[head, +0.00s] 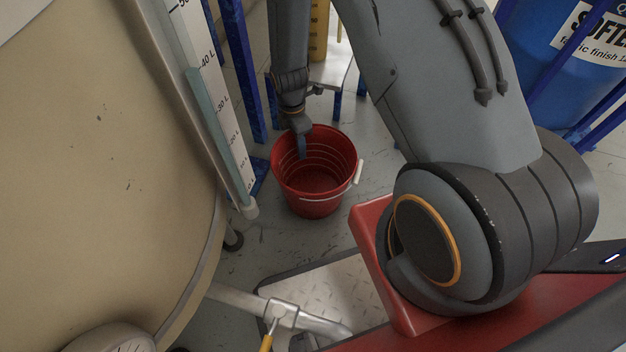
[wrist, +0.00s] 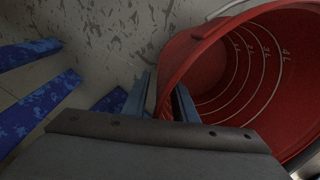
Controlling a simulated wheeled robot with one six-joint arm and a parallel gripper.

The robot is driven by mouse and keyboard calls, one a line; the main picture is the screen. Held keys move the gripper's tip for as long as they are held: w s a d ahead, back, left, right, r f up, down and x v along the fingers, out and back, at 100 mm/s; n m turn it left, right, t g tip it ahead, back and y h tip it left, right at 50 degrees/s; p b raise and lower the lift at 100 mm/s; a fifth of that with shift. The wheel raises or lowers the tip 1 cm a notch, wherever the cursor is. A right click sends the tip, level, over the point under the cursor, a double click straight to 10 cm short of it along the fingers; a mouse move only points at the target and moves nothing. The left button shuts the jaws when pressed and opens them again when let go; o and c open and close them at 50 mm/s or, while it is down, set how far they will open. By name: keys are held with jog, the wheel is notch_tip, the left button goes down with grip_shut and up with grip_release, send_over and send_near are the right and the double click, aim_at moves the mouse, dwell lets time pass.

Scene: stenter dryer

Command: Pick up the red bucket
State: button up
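The red bucket (head: 316,196) stands upright and empty on the floor, its pale wire handle hanging at the front with a white grip. My gripper (head: 302,150) points down at the bucket's far rim, and one blue-grey finger shows inside the opening. In the wrist view the bucket (wrist: 262,75) fills the right side, with volume rings inside. There my gripper (wrist: 162,92) is open astride the bucket's wall. One finger is outside the wall with a gap, and the other is inside. The lower part of the fingers is partly hidden.
A large beige tank (head: 90,170) with a level gauge (head: 215,95) stands left of the bucket. A small table (head: 330,75) with a yellow container is behind. A blue drum (head: 560,60) is at the right. Bare floor surrounds the bucket.

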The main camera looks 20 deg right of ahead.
grip_shut()
